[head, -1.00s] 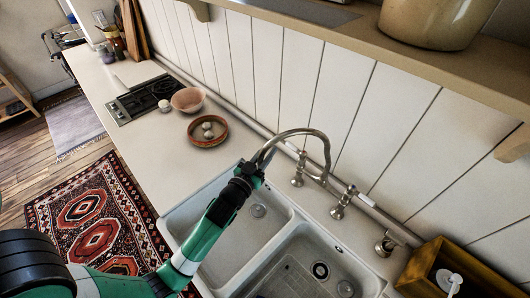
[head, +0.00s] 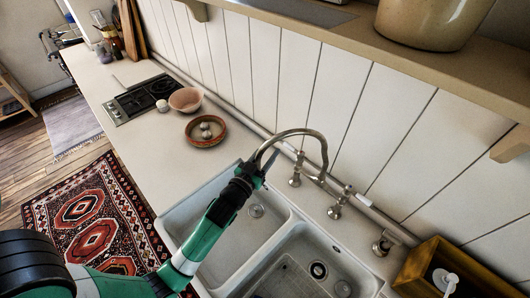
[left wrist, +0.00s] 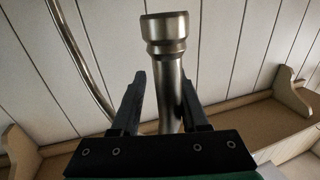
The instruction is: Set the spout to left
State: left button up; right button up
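The metal gooseneck spout (head: 295,131) rises from the back of the double sink (head: 230,235) and arches left, its outlet end over the left basin. My left gripper (head: 252,168) is at that end. In the left wrist view, the spout's collared end (left wrist: 165,32) stands between the two dark fingers of my left gripper (left wrist: 165,100). The fingers are apart, with a gap between the left finger and the tube. The right finger is close to the tube; I cannot tell whether it touches. My right gripper is out of view.
Tap handles (head: 340,200) stand beside the spout's base, near the plank wall (head: 400,120). A shelf with a large pot (head: 425,22) hangs above. A wooden box (head: 450,268) stands at right. A shallow dish (head: 206,130) and a bowl (head: 186,99) are on the counter's left.

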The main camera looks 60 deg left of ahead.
pick_arm(q)
jog(key=shift+o, duration=0.6)
jog(key=shift+a, duration=0.1)
jog(key=shift+s, duration=0.15)
jog(key=b+v, duration=0.2)
jog(key=v, duration=0.9)
jog(key=shift+s, duration=0.2)
